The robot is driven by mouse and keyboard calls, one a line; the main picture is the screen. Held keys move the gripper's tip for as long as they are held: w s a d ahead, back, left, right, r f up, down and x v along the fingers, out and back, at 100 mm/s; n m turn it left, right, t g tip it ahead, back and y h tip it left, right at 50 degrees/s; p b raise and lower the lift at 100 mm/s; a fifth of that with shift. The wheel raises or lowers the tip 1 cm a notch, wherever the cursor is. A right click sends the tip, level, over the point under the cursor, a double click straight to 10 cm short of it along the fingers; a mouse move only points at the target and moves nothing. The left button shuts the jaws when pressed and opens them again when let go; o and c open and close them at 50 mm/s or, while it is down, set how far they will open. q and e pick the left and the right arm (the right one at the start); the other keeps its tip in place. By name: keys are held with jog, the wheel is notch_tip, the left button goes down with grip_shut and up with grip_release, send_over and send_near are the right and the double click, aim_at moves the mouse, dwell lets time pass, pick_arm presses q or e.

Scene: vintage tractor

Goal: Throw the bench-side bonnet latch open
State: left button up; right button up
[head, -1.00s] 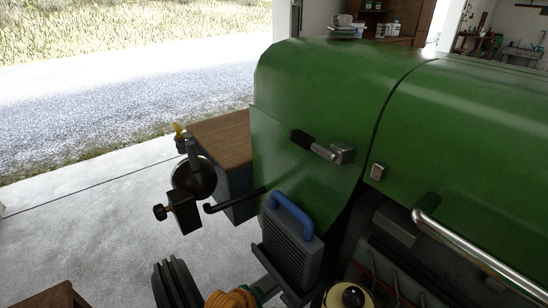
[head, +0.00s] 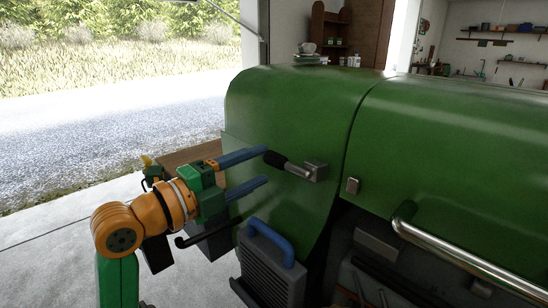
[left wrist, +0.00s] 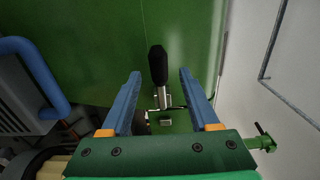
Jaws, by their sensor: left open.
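The bonnet latch has a black grip (head: 277,160) and a metal shank running to a metal bracket (head: 316,173) on the green bonnet (head: 290,110). The grip points left in the head view. A small metal catch block (head: 352,186) sits right of the bonnet seam. My left gripper (head: 266,165) is open, its two blue fingers pointing at the latch grip. In the left wrist view the black grip (left wrist: 157,65) appears between the fingertips of the left gripper (left wrist: 160,74); I cannot tell whether they touch. My right gripper is not in view.
A grey ribbed box with a blue handle (head: 269,243) stands below the latch. A dark bent rod (head: 192,241) and a wooden bench top (head: 182,156) lie behind my left arm. A chrome rail (head: 450,256) runs at lower right. Open floor lies at left.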

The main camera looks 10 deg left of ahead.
aim_at(270, 163)
pick_arm(q)
jog(key=p+x, duration=0.1)
jog(key=x, duration=0.4)
jog(key=shift+w+d, duration=0.15)
jog(key=shift+f, duration=0.15)
grip_shut()
dwell(1.0)
